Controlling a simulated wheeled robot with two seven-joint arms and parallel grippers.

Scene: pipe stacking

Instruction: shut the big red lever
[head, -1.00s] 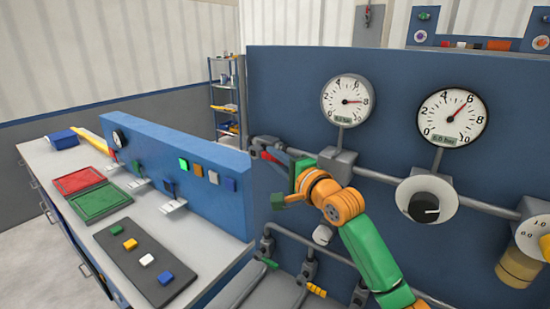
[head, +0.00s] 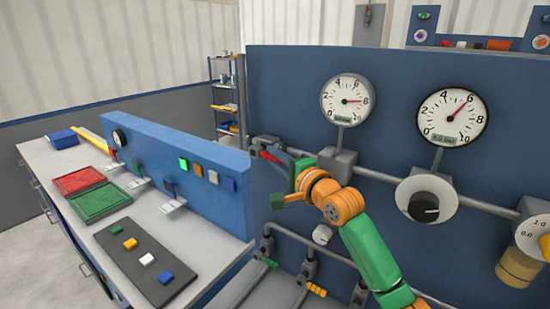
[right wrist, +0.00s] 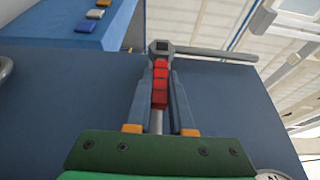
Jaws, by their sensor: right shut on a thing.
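The big red lever (right wrist: 160,85) sits between the two fingers of my right gripper (right wrist: 162,68) in the right wrist view. Both fingers lie along its sides. The lever runs from a grey valve body (right wrist: 161,47) back toward my palm, across the line of the pipe in that picture. In the head view a short piece of the red lever (head: 270,157) shows beside my right gripper (head: 278,155), at the left part of the blue panel. My green and orange wrist hides part of the pipe there. My left gripper is out of view.
The blue panel (head: 400,100) carries two dial gauges (head: 347,101), a black knob (head: 424,207) and a grey pipe (head: 378,176). Small valves with green and orange handles (head: 316,289) sit below. A bench (head: 60,185) with trays and coloured blocks stands left.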

